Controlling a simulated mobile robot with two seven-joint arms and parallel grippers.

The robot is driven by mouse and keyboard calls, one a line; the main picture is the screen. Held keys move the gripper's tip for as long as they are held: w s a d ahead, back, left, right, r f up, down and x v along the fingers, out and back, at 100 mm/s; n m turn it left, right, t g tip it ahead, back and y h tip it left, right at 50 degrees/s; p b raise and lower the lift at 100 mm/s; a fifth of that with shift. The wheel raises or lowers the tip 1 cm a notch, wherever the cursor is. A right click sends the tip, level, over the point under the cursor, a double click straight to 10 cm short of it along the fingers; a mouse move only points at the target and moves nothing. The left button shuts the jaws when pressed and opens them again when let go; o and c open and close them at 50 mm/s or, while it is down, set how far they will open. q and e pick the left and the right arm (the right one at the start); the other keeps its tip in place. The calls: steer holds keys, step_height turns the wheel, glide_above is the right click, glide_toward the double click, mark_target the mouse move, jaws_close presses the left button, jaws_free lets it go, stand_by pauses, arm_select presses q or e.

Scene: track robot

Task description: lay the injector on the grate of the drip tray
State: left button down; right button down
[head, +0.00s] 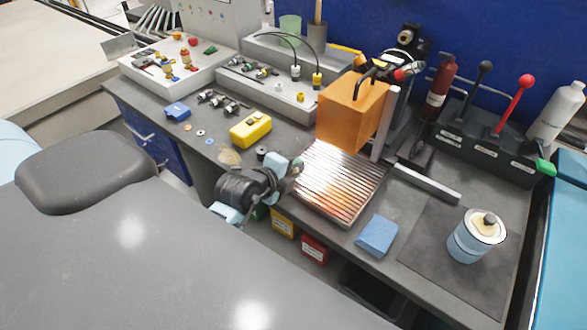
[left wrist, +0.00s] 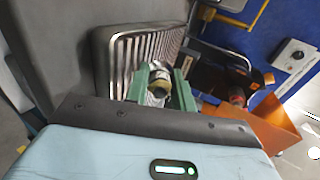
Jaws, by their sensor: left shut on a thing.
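My left gripper (head: 291,168) is at the near left edge of the drip tray in the head view. In the left wrist view the green fingers (left wrist: 159,86) are shut on the injector (left wrist: 158,83), a small part with a pale, dark-banded body and a tan end. The hand hides most of the injector in the head view. The drip tray's ribbed metal grate (head: 345,180) is empty under a bright light; it also shows behind the injector in the left wrist view (left wrist: 118,60). I cannot tell whether the injector touches the grate. My right gripper is not in view.
An orange box-shaped hood (head: 350,112) stands over the grate's far end. A yellow case (head: 250,130) lies left of it. A blue cloth (head: 377,236) and a blue-white can (head: 476,236) are at the right. Several small parts (head: 222,102) lie farther left on the bench.

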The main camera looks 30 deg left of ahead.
arm_select(q)
steer(key=shift+s+d+f, duration=0.1)
steer(key=shift+s+f, duration=0.15)
steer(key=shift+f, duration=0.55)
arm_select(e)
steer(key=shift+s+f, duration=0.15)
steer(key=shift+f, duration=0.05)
arm_select(q)
steer(key=c, duration=1.2)
jaws_free()
steer(key=shift+o, duration=0.5)
steer(key=shift+f, duration=0.1)
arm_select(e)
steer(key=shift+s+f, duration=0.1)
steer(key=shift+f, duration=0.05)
arm_select(q)
steer(key=shift+s+r, duration=0.35)
steer(key=shift+s, duration=0.25)
steer(key=v, duration=0.4)
steer(key=r+v, duration=0.1)
steer(key=v, duration=0.1)
steer(key=shift+w+r, duration=0.2)
steer(key=shift+s+r, duration=0.15)
steer(key=shift+r, duration=0.2)
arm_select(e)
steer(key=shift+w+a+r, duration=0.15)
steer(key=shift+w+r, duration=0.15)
